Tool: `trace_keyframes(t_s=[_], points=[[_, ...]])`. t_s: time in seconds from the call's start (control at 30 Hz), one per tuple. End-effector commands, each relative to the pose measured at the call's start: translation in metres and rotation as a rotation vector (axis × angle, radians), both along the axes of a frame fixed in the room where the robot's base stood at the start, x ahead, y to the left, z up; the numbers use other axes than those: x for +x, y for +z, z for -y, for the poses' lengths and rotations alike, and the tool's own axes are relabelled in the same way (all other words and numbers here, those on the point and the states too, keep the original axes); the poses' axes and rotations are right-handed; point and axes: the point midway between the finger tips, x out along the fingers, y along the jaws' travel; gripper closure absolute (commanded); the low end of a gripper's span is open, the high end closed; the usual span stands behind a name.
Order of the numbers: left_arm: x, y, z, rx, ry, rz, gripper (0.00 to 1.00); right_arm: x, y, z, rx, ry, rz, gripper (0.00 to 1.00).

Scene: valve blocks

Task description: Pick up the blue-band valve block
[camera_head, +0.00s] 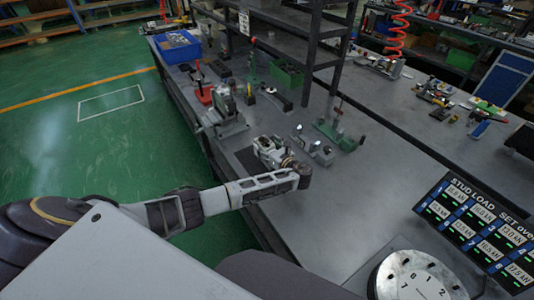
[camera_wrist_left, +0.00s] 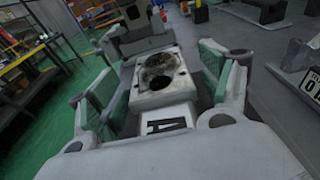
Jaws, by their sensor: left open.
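A pale valve block with a dark round opening on top and a label "A" on its near face sits between my left gripper's fingers in the left wrist view (camera_wrist_left: 158,82). I cannot make out a blue band on it. My left gripper (camera_wrist_left: 160,95) is open, with a green-padded finger on each side of the block. Whether the pads touch it I cannot tell. In the head view my left gripper (camera_head: 268,148) is low over the grey workbench (camera_head: 345,205), beside a dark mat, and largely hides the block. My right gripper is not in view.
A grey fixture (camera_head: 316,151) and a green fixture (camera_head: 338,134) stand right of the gripper. A vise-like device (camera_head: 226,108) stands behind it. A round numbered dial (camera_head: 408,280) and a "STUD LOAD" panel (camera_head: 485,235) are at lower right. Bench between is clear.

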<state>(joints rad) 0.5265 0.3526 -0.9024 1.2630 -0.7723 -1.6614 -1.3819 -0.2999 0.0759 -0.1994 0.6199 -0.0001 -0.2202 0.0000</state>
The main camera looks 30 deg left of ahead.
Motion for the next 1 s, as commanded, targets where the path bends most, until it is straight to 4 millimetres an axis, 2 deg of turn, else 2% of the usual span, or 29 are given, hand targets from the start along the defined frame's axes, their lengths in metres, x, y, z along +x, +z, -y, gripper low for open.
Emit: trace_keyframes(t_s=[0.23, 0.83, 1.0], points=[[0.0, 0.0002, 0.0003, 0.0, 0.0, 0.0, 0.22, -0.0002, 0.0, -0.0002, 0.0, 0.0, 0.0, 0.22], [-0.0001, 0.0002, 0.0004, 0.0, 0.0, 0.0, 1.0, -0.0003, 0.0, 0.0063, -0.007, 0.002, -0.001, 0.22], [0.0013, 0.0034, 0.0003, 0.002, 0.0, 0.007, 1.0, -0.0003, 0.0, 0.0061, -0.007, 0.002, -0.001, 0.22]])
